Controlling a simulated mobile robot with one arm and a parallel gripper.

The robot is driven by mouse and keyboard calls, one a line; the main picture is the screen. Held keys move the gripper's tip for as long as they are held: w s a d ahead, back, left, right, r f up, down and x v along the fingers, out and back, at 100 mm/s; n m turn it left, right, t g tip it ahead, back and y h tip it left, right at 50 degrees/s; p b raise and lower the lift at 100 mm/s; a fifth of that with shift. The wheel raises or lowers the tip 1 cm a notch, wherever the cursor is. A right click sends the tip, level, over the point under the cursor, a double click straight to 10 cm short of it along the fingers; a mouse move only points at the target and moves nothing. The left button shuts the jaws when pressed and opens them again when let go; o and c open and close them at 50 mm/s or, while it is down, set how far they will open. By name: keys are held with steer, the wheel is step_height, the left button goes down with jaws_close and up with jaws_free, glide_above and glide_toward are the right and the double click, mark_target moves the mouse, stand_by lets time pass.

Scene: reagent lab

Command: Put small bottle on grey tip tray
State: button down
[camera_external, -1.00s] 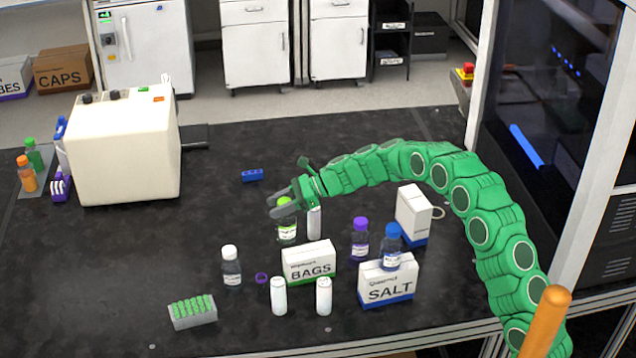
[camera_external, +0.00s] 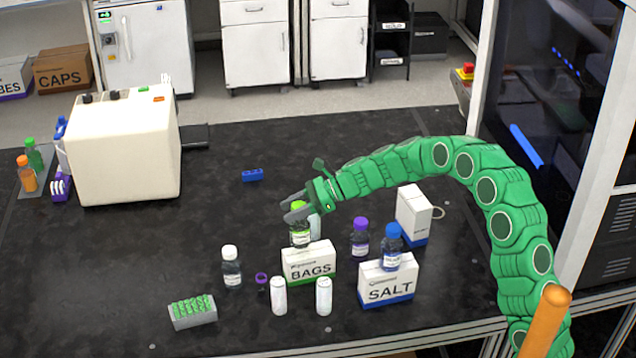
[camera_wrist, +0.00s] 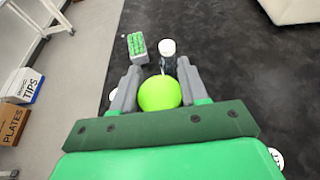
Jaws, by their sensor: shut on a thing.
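My gripper (camera_external: 294,205) is shut on a small bottle (camera_external: 300,238) with a lime-green cap and dark clear body. It holds the bottle upright, just behind the BAGS box in the external view. In the wrist view the round green cap (camera_wrist: 160,93) sits between the two grey fingers; the body is hidden beneath it. The grey tip tray (camera_external: 195,322), filled with green tips, stands at the front left of the bench, apart from my gripper. The tray also shows in the wrist view (camera_wrist: 139,60), beyond the fingers.
A white-capped bottle (camera_external: 231,268) stands between my gripper and the tray; a small purple item (camera_external: 262,280) is beside it. The BAGS box (camera_external: 309,264), white cylinders (camera_external: 279,296), SALT box (camera_external: 388,283) and purple-capped bottle (camera_external: 360,240) crowd the front.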

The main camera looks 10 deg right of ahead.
steer(key=s+a+r+n+g+h, duration=0.1)
steer(key=s+a+r+n+g, duration=0.1)
steer(key=s+a, duration=0.8)
steer(key=s+a+r+n+g, duration=0.2)
steer(key=s+a+r, duration=0.1)
steer(key=s+a, duration=0.7)
steer(key=w+a+f, duration=0.6)
steer(key=a+f, duration=0.3)
steer(key=a, duration=0.2)
steer(key=shift+w+f, duration=0.35)
steer(key=shift+w, duration=0.05)
steer(key=shift+a+f, duration=0.1)
steer(key=shift+a, duration=0.05)
steer(key=shift+w+a+f, duration=0.15)
steer(key=shift+f, duration=1.6)
